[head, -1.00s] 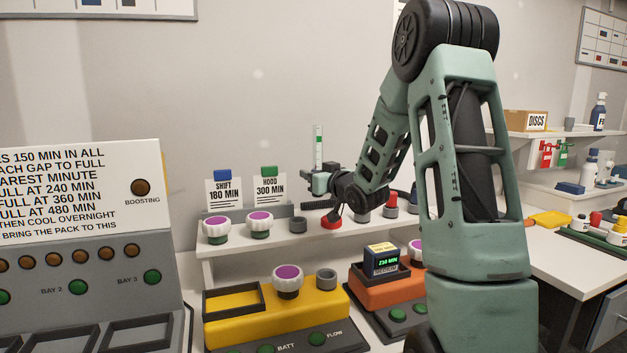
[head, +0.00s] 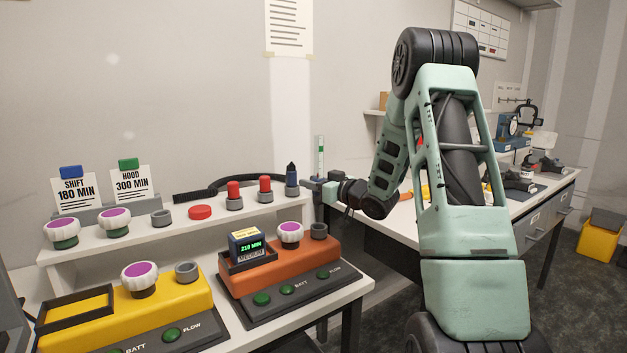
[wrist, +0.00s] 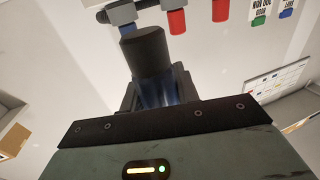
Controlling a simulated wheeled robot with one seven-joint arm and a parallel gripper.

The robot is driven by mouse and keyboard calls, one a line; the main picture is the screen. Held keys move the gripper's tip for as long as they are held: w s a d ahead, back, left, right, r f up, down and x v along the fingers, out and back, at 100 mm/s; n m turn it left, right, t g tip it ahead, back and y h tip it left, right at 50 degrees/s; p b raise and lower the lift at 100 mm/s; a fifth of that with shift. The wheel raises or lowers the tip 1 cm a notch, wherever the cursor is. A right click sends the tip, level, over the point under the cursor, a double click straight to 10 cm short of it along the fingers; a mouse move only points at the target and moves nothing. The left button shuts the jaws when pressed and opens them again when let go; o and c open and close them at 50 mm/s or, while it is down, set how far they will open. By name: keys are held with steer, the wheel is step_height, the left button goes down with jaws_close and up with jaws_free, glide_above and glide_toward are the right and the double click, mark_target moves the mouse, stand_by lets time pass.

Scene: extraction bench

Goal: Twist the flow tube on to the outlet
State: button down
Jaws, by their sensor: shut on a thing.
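My gripper (head: 319,188) is shut on the flow tube (head: 319,157), a slim upright clear tube with a green part, off the right end of the white shelf. In the wrist view a black cylindrical end of the held thing (wrist: 148,48) sticks out from my jaws, which are largely hidden behind my wrist housing. A grey ring fitting (head: 319,231) is on the orange unit (head: 262,278), below the gripper in the picture. A similar grey ring (head: 187,271) is on the yellow unit (head: 175,308). Which is the outlet is not marked. The tube appears apart from both.
The white shelf (head: 110,247) holds white-and-purple knobs (head: 117,218), red plugs (head: 265,188) and a dark blue plug (head: 291,178) in grey collars. A battery pack (head: 246,244) sits in the orange unit. A gap separates this bench from the right-hand bench.

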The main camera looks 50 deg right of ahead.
steer(key=shift+s+d, duration=0.1)
stand_by(0.3)
steer(key=b, duration=0.5)
glide_above(314, 225)
steer(key=shift+f, duration=2.9)
steer(key=shift+f+b, duration=1.3)
steer(key=shift+f, duration=0.5)
